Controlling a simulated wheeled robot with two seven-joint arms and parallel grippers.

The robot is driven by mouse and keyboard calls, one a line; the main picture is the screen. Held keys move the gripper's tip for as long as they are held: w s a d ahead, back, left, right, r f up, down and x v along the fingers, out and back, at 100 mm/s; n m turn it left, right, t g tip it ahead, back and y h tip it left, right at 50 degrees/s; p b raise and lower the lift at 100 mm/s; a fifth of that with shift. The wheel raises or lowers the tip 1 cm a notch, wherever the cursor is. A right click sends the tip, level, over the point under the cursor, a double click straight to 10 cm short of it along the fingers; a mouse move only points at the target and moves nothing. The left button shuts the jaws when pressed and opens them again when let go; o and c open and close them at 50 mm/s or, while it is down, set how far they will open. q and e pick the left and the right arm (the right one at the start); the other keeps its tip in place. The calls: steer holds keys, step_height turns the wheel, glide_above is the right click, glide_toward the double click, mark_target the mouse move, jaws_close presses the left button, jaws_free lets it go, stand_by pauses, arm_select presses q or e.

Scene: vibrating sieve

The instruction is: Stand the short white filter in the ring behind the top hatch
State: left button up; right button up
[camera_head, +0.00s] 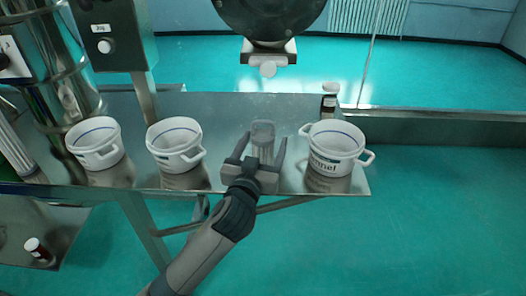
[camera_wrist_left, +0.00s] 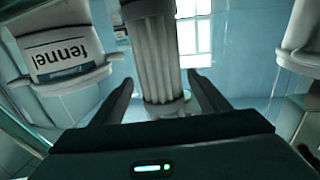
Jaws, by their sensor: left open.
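The short white filter (camera_head: 263,130), a ribbed cylinder with a greyish cap, stands on the metal shelf (camera_head: 235,115) between two white buckets. My left gripper (camera_head: 263,140) reaches in from the near side, open, with one finger on each side of the filter. In the left wrist view the filter's ribbed body (camera_wrist_left: 153,55) rises between the spread fingers (camera_wrist_left: 160,80); I cannot tell whether either touches it. I cannot make out the top hatch or the ring behind it. My right gripper is not in view.
Two more buckets (camera_head: 175,143) (camera_head: 95,141) stand to the left. A dark round machine part (camera_head: 268,15) hangs above the shelf's far side. A control box (camera_head: 112,35) is upper left.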

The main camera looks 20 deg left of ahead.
arm_select(q)
steer(key=shift+w+a+r+p, duration=0.1)
steer(key=shift+w+p, duration=0.15)
steer(key=shift+w, duration=0.4)
steer(key=shift+w+a+r+p, duration=0.1)
steer(key=shift+w+p, duration=0.15)
steer(key=shift+w, duration=0.75)
steer(key=shift+w+f, duration=0.1)
steer(key=shift+w, duration=0.05)
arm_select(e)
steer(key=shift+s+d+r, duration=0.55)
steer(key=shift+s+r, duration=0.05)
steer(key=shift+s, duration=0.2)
arm_select(q)
steer(key=shift+c, duration=0.6)
steer(key=c, duration=1.2)
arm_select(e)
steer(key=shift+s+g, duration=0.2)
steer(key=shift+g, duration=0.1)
